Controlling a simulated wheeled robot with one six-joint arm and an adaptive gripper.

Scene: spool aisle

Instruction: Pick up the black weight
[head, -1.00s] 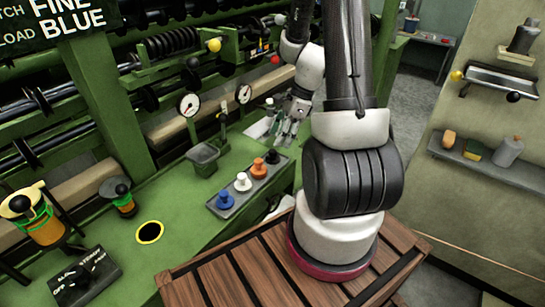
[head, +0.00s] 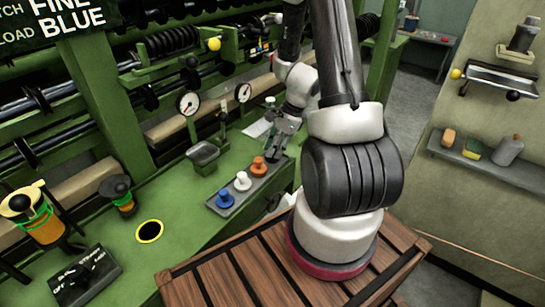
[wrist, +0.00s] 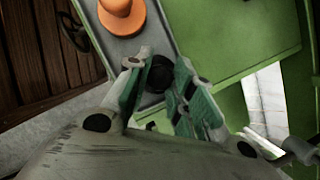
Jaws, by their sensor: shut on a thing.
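The black weight (wrist: 159,75) sits between my gripper's fingers in the wrist view, partly hidden by them. In the head view the black weight (head: 272,156) shows as a small dark shape at the far end of the grey tray (head: 238,197). My gripper (head: 277,146) reaches down over that end and is shut on the weight. In the wrist view the green-padded fingers of my gripper (wrist: 158,70) flank the weight on both sides. I cannot tell whether the weight is clear of the tray.
An orange weight (head: 258,167) is nearest my gripper on the tray, then a white weight (head: 242,181) and a blue weight (head: 225,198). A yellow-rimmed hole (head: 150,232) lies farther left.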

